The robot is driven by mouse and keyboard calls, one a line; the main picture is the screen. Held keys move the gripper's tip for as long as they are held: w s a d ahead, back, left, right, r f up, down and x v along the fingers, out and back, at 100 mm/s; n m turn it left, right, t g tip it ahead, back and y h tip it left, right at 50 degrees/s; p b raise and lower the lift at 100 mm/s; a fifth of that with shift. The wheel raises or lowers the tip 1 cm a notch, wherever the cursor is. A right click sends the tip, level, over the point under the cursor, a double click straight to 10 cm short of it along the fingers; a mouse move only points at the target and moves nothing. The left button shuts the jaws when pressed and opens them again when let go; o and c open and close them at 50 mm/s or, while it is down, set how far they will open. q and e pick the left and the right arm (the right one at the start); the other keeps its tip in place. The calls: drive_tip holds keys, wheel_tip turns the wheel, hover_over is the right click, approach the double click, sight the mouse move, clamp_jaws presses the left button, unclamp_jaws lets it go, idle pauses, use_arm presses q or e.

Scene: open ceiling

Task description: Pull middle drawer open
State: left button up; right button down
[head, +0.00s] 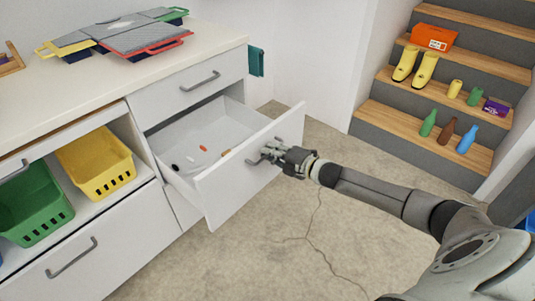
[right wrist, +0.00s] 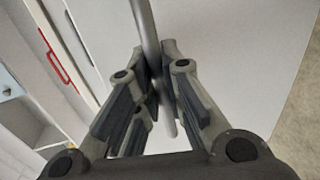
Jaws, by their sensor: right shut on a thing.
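The middle drawer (head: 240,190) of the white cabinet is pulled well out, and several small items lie inside on its white bottom. My right gripper (head: 271,150) is at the drawer's front and is shut on its grey handle (head: 252,162). In the right wrist view the handle (right wrist: 146,30) passes as a bar between the two fingers of the right gripper (right wrist: 160,85). The pale drawer front (right wrist: 225,50) fills much of that view. My left gripper does not show.
The closed top drawer (head: 190,87) sits above the open one. A yellow basket (head: 95,166) and a green basket (head: 32,205) stand on the shelf at left. Steps (head: 410,128) with bottles and boots are at the back right. Bare floor (head: 290,240) lies before the drawer.

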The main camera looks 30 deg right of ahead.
drive_tip(key=c, duration=1.5)
unclamp_jaws()
drive_tip(key=shift+w, duration=0.1)
drive_tip(key=shift+v, duration=6.05)
drive_tip(key=shift+f, duration=0.15)
